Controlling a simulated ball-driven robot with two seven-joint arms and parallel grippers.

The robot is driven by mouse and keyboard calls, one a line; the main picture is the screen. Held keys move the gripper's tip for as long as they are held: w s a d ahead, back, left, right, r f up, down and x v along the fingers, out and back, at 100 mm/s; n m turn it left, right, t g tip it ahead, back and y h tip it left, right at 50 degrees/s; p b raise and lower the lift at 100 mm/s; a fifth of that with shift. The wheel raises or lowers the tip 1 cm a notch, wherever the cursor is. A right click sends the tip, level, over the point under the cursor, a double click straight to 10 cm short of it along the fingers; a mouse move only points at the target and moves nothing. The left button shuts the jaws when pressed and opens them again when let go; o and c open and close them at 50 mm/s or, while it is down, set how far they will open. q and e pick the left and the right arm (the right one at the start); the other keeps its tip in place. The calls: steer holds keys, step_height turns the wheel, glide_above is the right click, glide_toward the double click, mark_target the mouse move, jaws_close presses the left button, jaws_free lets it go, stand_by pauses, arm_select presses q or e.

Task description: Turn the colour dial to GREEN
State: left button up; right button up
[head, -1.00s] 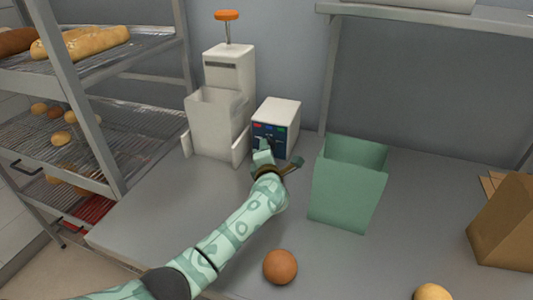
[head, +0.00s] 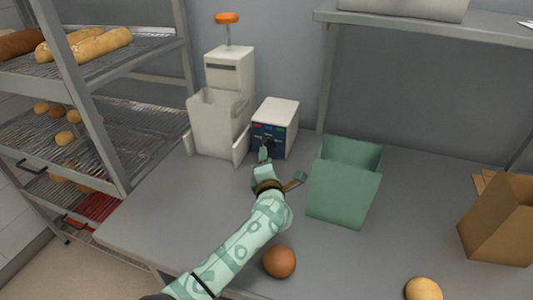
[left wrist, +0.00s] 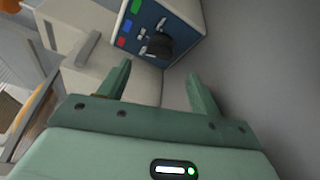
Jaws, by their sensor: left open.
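The colour dial is a black knob (head: 268,142) on the dark blue front panel of a small white box (head: 280,108). Red, blue and green marks sit in a row above the knob. In the left wrist view the knob (left wrist: 160,46) and marks show near the top; I cannot tell which colour it points to. My left gripper (head: 282,167) is open and empty just in front of the panel. In the left wrist view its fingers (left wrist: 158,73) are spread, with the knob beyond them and apart from them. My right gripper is not in view.
A white machine with an orange knob (head: 227,18) stands left of the box. A green open bin (head: 343,185) stands close to the right of my left gripper. A brown ball-shaped roll (head: 279,262), a pale roll (head: 423,289) and a cardboard bag (head: 497,220) are on the counter.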

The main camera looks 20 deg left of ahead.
arm_select(q)
steer(key=shift+s+d, duration=0.2)
steer(key=shift+s, duration=0.3)
